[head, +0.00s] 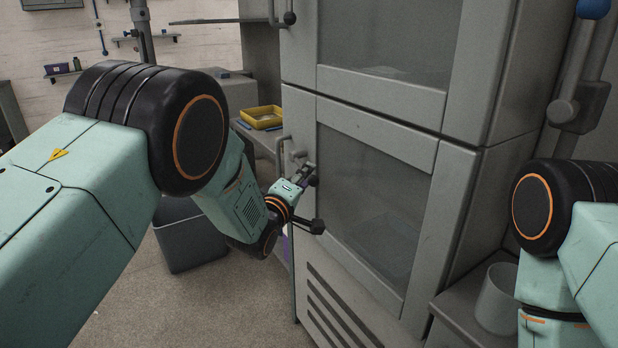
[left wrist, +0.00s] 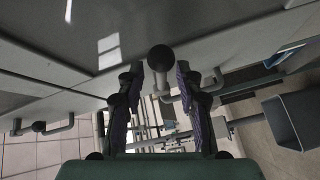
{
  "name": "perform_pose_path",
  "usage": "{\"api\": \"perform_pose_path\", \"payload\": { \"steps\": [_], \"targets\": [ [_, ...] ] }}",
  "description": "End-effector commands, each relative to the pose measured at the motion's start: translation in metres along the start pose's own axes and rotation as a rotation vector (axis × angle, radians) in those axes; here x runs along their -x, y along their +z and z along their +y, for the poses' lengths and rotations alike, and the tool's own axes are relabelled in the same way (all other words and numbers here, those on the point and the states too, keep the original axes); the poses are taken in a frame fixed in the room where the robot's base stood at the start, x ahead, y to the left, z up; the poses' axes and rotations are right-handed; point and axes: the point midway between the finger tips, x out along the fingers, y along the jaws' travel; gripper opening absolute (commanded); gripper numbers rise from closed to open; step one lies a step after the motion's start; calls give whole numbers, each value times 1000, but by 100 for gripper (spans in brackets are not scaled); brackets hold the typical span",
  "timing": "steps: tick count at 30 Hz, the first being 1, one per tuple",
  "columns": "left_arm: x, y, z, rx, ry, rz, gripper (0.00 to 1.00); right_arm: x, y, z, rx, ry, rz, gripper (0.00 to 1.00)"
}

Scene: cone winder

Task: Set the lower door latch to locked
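The grey cabinet's lower door (head: 375,190) is closed and has a window. A bar handle (head: 283,150) sits at its left edge, and also shows in the left wrist view (left wrist: 208,84). My left gripper (head: 309,172) is at that edge, just right of the handle. In the left wrist view its fingers (left wrist: 160,72) are apart, with the lower latch's dark round knob (left wrist: 160,58) between or just beyond the tips. I cannot tell whether they touch it. The gripper mostly hides the latch in the head view, so its angle is unclear. My right gripper is out of view.
The closed upper door (head: 390,40) has its own knob (head: 289,18). A yellow tray (head: 262,117) lies on a shelf left of the cabinet, above a grey bin (head: 190,240). A light cup-like container (head: 496,300) stands at the right. Floor is open at lower left.

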Motion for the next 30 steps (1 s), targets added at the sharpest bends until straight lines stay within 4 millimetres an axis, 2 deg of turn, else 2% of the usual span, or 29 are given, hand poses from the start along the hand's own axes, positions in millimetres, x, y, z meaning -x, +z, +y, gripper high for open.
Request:
{"api": "perform_pose_path", "payload": {
  "steps": [3, 8, 20, 30],
  "targets": [
    [-14, 1, -2, 1, 1, 2, 35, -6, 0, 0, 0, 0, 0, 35],
    [-25, 1, 0, 0, 0, 2, 35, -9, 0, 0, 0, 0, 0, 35],
    [-29, 1, 0, -1, -2, 2, 35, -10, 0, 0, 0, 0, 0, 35],
    [-29, 1, 0, -1, -2, 2, 7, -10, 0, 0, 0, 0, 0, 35]
  ]
}}
